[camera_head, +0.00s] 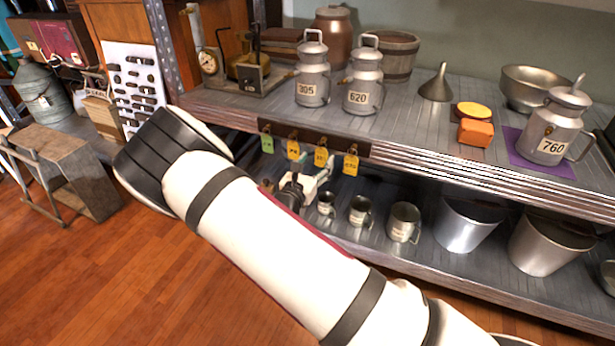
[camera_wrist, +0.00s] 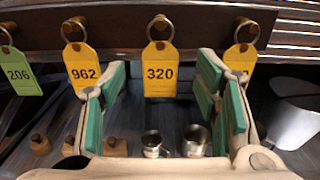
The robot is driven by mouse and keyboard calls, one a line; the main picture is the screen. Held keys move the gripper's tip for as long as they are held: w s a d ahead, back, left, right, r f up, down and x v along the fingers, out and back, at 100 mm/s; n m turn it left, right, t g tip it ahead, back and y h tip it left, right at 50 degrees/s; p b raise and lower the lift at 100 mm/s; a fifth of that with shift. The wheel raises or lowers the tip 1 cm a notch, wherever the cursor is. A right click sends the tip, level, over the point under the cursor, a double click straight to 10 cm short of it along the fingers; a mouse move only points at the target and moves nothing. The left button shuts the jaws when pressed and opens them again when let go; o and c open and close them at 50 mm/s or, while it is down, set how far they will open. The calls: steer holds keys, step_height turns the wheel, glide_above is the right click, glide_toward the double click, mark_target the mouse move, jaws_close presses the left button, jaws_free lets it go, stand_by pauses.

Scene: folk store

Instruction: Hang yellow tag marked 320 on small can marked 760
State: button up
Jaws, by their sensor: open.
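The yellow tag marked 320 (camera_wrist: 160,72) hangs by a ring from a hook on the dark rail, and also shows in the head view (camera_head: 321,157). My gripper (camera_wrist: 162,88) is open, with its green-padded fingers to the left and right of this tag in the wrist view. It appears below the rail in the head view (camera_head: 313,176). The tag hangs apart from the pads in the picture; exact depth is hard to tell. The small can marked 760 (camera_head: 547,135) stands upright on a purple mat (camera_head: 520,150) at the right of the upper shelf.
A yellow tag marked 962 (camera_wrist: 84,68) and a green tag marked 206 (camera_wrist: 19,72) hang to the left. Another yellow tag (camera_head: 350,165) hangs close right, partly behind a finger. Cans 305 (camera_head: 311,88) and 620 (camera_head: 361,97) stand above; cups and buckets (camera_head: 467,224) stand below.

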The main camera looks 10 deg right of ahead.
steer(key=shift+x, duration=1.3)
steer(key=shift+c, duration=0.3)
steer(key=c, duration=1.1)
steer(key=shift+c, duration=0.3)
steer(key=shift+r+p, duration=0.4)
steer(key=shift+p, duration=0.05)
steer(key=shift+p+v, duration=0.5)
steer(key=shift+v, duration=0.5)
steer(key=shift+s, duration=0.1)
steer(key=shift+s+a+r+p, duration=0.2)
steer(key=shift+s+a+p, duration=0.3)
steer(key=shift+s+p, duration=0.15)
steer(key=shift+s+a+r+p, duration=0.25)
steer(key=shift+s+a+p, duration=0.3)
steer(key=shift+s, duration=0.2)
